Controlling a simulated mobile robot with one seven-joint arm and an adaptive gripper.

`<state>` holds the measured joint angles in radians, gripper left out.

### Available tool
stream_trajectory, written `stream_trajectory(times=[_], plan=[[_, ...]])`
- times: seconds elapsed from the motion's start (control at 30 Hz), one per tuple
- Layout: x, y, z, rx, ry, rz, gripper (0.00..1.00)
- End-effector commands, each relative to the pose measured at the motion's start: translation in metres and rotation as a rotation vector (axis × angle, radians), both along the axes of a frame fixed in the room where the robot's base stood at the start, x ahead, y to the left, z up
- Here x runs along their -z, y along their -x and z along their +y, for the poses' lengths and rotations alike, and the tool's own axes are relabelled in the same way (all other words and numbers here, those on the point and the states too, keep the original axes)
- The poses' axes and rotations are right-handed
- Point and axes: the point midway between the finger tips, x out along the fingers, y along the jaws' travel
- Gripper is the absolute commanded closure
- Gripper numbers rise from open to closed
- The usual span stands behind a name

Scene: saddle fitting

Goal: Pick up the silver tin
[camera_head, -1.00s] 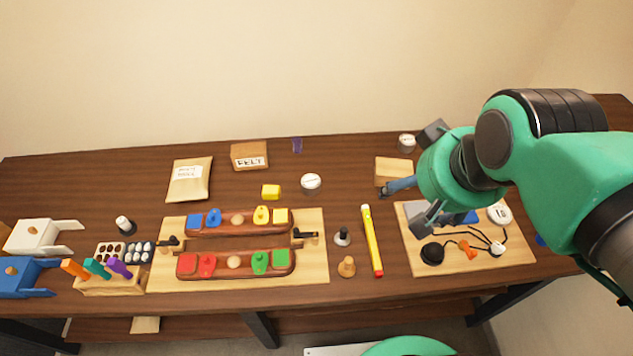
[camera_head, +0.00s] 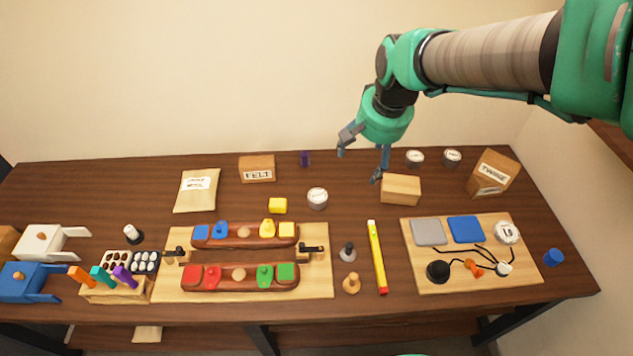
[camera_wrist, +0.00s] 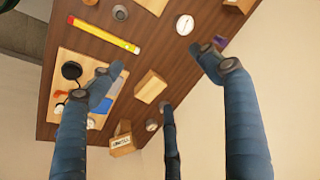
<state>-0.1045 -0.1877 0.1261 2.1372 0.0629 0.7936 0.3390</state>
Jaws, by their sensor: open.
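Several round tins with pale lids and labels stand on the bench; I cannot tell by colour which is the silver one. One tin (camera_head: 317,198) is right of the yellow cube, and two more, a left one (camera_head: 415,158) and a right one (camera_head: 452,157), are at the back right. My gripper (camera_head: 362,165) is open and empty above the back of the bench, between the first tin and the back pair. In the wrist view my gripper (camera_wrist: 157,76) has its fingers spread; a white-lidded tin (camera_wrist: 184,24) lies beyond them, and another tin (camera_wrist: 152,125) is partly hidden by a finger.
A wooden block (camera_head: 400,189) lies just right of and below my gripper. The twine box (camera_head: 492,173), felt box (camera_head: 257,168) and purple item (camera_head: 305,158) stand around the back. A yellow level (camera_head: 377,257) and boards with parts fill the front.

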Motion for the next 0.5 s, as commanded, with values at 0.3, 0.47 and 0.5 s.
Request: stream_trajectory(times=[0.3,0.47,0.5], plan=[[0.059,-0.063,0.030,0.083,-0.032,0.083,0.23],[0.095,-0.091,0.046,0.126,-0.042,0.124,0.23],[0.104,-0.097,0.050,0.138,-0.044,0.133,0.23]])
